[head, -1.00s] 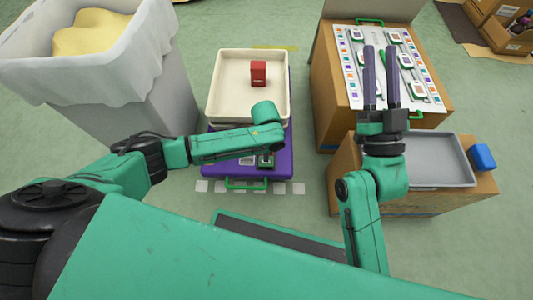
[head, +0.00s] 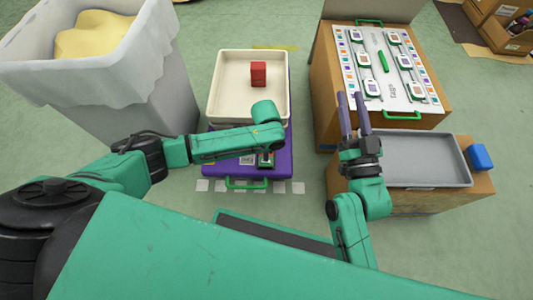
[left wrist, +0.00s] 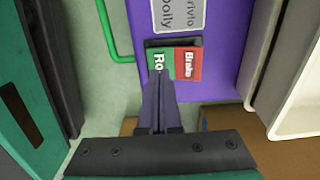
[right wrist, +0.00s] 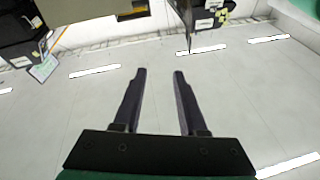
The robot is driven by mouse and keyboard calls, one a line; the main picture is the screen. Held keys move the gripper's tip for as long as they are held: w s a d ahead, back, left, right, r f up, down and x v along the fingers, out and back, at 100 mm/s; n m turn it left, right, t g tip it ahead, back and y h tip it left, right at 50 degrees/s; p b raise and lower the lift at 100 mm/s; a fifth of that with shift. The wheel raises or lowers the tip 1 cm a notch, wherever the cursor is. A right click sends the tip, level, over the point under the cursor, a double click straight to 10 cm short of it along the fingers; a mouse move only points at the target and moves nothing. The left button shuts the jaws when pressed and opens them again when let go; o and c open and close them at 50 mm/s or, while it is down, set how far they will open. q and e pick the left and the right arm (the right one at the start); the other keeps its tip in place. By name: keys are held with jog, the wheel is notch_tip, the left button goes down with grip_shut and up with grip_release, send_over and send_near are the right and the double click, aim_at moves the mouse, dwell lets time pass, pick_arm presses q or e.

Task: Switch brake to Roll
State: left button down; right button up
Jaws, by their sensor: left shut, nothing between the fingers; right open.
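The brake switch shows in the left wrist view as a rocker with a green half (left wrist: 160,64) lettered "Ro", partly covered, and a red half (left wrist: 188,64) lettered "Brake". It sits on the purple dolly (left wrist: 222,60), also in the head view (head: 283,160). My left gripper (left wrist: 161,76) is shut and empty, its fingertips at the lower edge of the green half; I cannot tell whether they touch. In the head view my left arm hides its fingers. My right gripper (head: 352,97) is open and empty beside the cardboard boxes; it also shows in the right wrist view (right wrist: 159,72).
A cream tray (head: 222,90) with a red box (head: 258,74) stands on the dolly. A lined bin (head: 120,90) is at left. At right are a board of devices (head: 375,40), a grey tray (head: 430,185) and a blue object (head: 480,157). The dolly has a green handle (head: 246,186).

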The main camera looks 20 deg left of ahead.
pick_arm(q)
jog(key=shift+r, duration=0.25)
jog(key=shift+r+p, duration=0.2)
jog(key=shift+p, duration=0.3)
jog(key=shift+r+p, duration=0.35)
jog(key=shift+p, duration=0.1)
jog(key=shift+r+p, duration=0.45)
jog(key=shift+p, duration=0.1)
jog(key=shift+r+p, duration=0.8)
jog(key=shift+p, duration=0.1)
jog(key=shift+r+p, duration=0.35)
jog(key=shift+p, duration=0.15)
pick_arm(e)
jog(key=s+f+g, duration=0.4)
jog(key=s+f, duration=0.2)
jog(key=f, duration=0.2)
jog(key=s+a+f+g+h, duration=0.1)
jog(key=s+f+g, duration=0.3)
jog(key=f, duration=0.5)
jog(key=shift+s+a+f+m, duration=0.25)
jog(key=shift+s+f+m, duration=0.05)
jog(key=shift+s, duration=0.85)
pick_arm(q)
jog(key=shift+d, duration=0.1)
